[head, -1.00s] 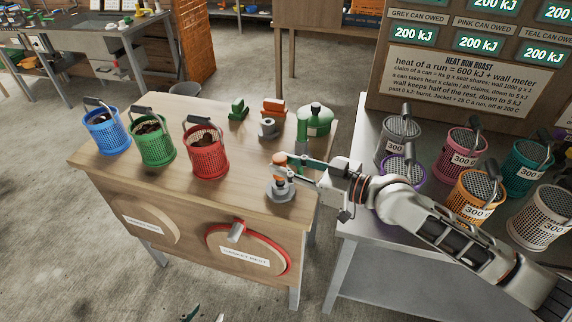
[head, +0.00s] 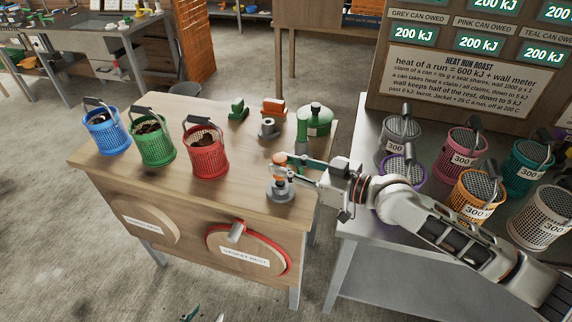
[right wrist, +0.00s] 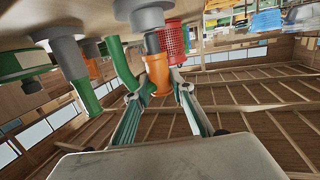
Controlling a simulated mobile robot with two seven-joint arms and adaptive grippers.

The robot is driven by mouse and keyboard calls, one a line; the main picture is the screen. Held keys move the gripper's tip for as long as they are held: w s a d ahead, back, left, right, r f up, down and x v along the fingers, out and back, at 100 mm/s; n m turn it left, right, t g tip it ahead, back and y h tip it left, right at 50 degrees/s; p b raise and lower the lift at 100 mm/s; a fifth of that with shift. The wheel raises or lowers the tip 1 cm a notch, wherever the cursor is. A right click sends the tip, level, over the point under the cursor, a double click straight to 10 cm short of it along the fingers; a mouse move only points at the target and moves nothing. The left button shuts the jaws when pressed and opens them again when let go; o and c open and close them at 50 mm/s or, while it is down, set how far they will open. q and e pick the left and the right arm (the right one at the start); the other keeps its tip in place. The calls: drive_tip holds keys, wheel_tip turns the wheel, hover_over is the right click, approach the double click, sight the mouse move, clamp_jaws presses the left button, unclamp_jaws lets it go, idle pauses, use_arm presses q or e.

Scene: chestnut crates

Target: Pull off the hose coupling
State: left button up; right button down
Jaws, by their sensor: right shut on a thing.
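The hose coupling, an orange sleeve (head: 279,159), is upright over a grey round-based post (head: 280,192) at the front right of the wooden table. In the right wrist view, which looks upside down, the orange sleeve (right wrist: 157,74) meets the post's dark stem (right wrist: 152,42). My right gripper (head: 284,167) reaches in from the right, with its fingers on either side of the sleeve, shut on it. I cannot tell how far the stem goes inside. Two fingertips of my left gripper (head: 204,315) show at the bottom edge, apart and empty; the rest is cut off.
Blue (head: 104,132), green (head: 152,141) and red (head: 206,153) baskets stand on the wooden table (head: 225,195). The metal bench at right holds several labelled cans.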

use_arm(q)
drive_tip(key=shift+s+f+b, duration=0.3)
drive_tip(key=shift+f+b, duration=0.25)
drive_tip(key=shift+f, duration=0.2)
drive_tip(key=shift+s+f+b, duration=0.3)
drive_tip(key=shift+f+b, duration=0.2)
drive_tip(key=shift+f, duration=0.2)
use_arm(e)
drive_tip(key=shift+f, duration=1.45)
drive_tip(key=c, duration=1.6)
unclamp_jaws()
drive_tip(key=shift+s, duration=0.1)
drive_tip(key=shift+c, duration=0.2)
drive_tip(key=shift+f, duration=0.1)
use_arm(q)
drive_tip(key=shift+s, duration=0.1)
use_arm(e)
drive_tip(key=shift+f, duration=0.1)
drive_tip(key=v, duration=1.2)
drive_tip(key=shift+r, duration=0.35)
